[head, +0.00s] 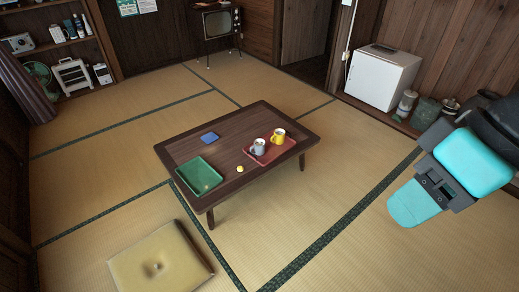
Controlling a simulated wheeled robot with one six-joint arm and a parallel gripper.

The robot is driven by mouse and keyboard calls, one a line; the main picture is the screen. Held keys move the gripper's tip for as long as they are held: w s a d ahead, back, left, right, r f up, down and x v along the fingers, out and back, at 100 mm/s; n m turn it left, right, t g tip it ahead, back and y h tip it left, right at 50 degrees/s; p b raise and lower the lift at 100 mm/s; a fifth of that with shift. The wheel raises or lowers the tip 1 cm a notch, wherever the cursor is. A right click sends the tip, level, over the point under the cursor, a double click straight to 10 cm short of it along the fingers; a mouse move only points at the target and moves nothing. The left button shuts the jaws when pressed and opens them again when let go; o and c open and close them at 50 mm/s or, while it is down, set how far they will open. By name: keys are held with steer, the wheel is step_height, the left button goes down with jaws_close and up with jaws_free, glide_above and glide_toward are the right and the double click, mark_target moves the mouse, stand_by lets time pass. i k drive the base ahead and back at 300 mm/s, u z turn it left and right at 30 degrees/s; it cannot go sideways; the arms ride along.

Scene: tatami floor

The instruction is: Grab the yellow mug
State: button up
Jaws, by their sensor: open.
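The yellow mug (279,136) stands upright on a red tray (286,148) at the right part of the low wooden table (228,133). A grey mug (259,147) stands on the same tray, just left of and in front of it. My gripper (413,204), dark grey with a cyan finger, is at the right of the picture, above the floor and well apart from the table. It is open, and nothing shows in it. Only one finger shows clearly; the other is hidden.
A green tray (187,182), a blue square item (209,138) and a small yellow ball (240,169) are also on the table. A cushion (160,265) lies on the floor in front. A white fridge (382,80) and jars stand at the right wall. The tatami around the table is mostly clear.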

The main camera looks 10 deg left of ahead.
mark_target(278, 136)
steer(key=z, duration=0.1)
steer(key=i, duration=1.35)
steer(key=u, duration=0.8)
steer(key=i, duration=1.25)
steer(key=u, duration=0.65)
